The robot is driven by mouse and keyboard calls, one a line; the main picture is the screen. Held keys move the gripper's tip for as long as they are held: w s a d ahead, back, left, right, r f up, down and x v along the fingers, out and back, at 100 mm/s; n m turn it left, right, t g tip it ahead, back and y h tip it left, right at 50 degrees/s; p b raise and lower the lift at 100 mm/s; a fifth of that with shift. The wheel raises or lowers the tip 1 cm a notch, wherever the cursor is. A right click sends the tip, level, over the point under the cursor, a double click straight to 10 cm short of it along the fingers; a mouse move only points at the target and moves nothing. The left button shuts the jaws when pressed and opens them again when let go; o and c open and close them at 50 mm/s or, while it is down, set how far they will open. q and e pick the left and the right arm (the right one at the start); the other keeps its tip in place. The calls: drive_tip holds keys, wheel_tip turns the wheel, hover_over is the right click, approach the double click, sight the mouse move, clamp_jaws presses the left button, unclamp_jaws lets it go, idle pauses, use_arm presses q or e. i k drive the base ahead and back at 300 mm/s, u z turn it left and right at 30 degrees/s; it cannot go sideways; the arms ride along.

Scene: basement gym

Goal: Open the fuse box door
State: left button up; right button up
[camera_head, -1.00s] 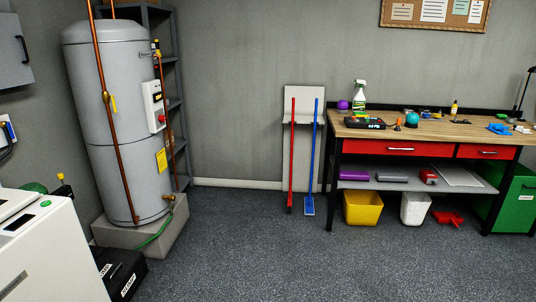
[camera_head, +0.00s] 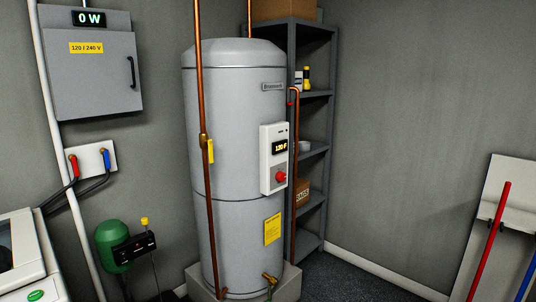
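The fuse box (camera_head: 92,65) is a grey metal cabinet on the left wall in the head view. Its door (camera_head: 90,82) looks shut and has a yellow "120 / 240 V" label and a dark vertical handle (camera_head: 131,72) near its right edge. A display (camera_head: 89,18) on its top reads "0 W". Neither of my grippers shows in the view.
A tall grey water heater (camera_head: 236,170) with copper pipes stands right of the fuse box. Below the box are red and blue hose taps (camera_head: 91,160), a green tank (camera_head: 113,240) and a white appliance (camera_head: 30,255). A dark shelf (camera_head: 312,130) stands behind the heater.

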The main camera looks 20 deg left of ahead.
sight(93, 73)
drive_tip(key=u, duration=1.1)
drive_tip(key=i, duration=1.4)
drive_tip(key=u, duration=1.35)
